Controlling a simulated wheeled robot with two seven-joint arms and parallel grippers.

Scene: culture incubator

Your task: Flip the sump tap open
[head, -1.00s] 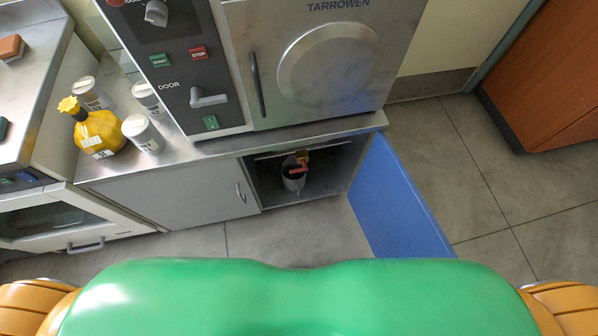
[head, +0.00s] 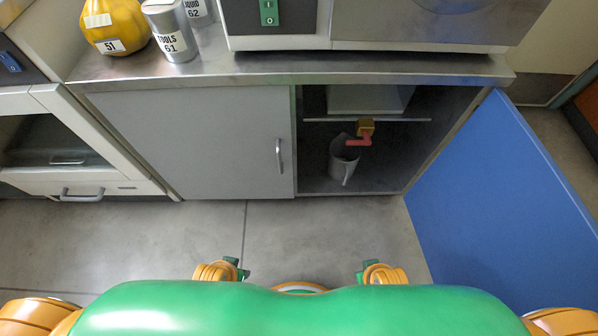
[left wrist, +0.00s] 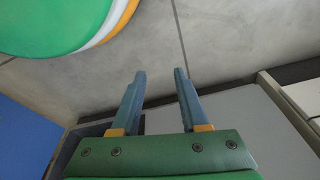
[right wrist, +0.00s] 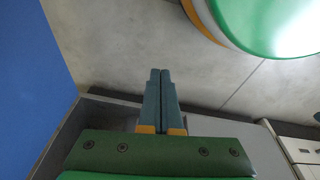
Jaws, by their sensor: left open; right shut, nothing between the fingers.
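The sump tap is a brass-coloured body (head: 366,127) with a red lever (head: 357,142), inside the open right-hand bay of the cabinet below the counter. The lever points left in the head view. A grey jug (head: 343,163) stands below the tap on the bay floor. My left gripper (left wrist: 158,75) is open and empty in the left wrist view. My right gripper (right wrist: 160,72) is shut with nothing in it in the right wrist view. Both are well short of the tap, low in front of my body. The tap shows in neither wrist view.
The blue door (head: 490,185) stands swung open on the right. A closed grey door (head: 195,140) covers the left bay. The steel counter edge (head: 290,72) overhangs the bay. The floor (head: 320,230) in front is clear.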

